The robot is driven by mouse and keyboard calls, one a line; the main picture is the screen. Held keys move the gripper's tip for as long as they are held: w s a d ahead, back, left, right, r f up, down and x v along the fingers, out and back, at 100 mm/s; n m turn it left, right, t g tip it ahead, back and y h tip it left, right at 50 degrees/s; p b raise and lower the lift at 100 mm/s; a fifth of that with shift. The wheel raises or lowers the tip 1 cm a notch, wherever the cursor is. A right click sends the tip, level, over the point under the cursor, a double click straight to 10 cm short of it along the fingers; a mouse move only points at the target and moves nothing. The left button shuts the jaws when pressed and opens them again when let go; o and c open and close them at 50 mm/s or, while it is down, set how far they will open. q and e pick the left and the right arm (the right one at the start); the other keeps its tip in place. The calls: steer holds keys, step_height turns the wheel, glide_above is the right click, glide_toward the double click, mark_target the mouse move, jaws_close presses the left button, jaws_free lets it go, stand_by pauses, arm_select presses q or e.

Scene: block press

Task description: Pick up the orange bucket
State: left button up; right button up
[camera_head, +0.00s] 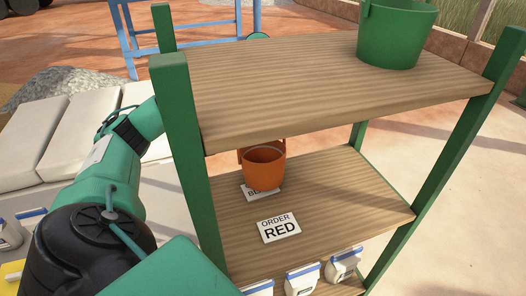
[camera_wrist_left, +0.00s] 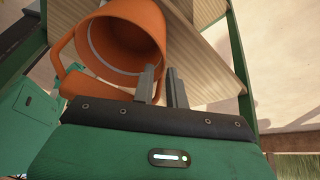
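The orange bucket (camera_head: 263,170) stands on the lower wooden shelf (camera_head: 345,200), near its left back side, partly over a white card (camera_head: 262,192). In the left wrist view the orange bucket (camera_wrist_left: 120,38) fills the upper left, its mouth towards the camera and its handle at the left. My left gripper (camera_wrist_left: 164,80) has its two fingers a little apart beside the bucket's rim. One finger overlaps the rim in the picture; whether they touch I cannot tell. In the head view the left gripper is hidden behind the green post. My right gripper is not in view.
A green bucket (camera_head: 397,32) stands on the upper shelf (camera_head: 330,75). Green posts (camera_head: 185,150) frame the rack close to my left arm. A card reading "ORDER RED" (camera_head: 279,228) lies at the lower shelf's front. White bins (camera_head: 302,279) sit below.

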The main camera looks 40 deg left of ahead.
arm_select(q)
steer(key=shift+x, duration=0.95)
jaws_close()
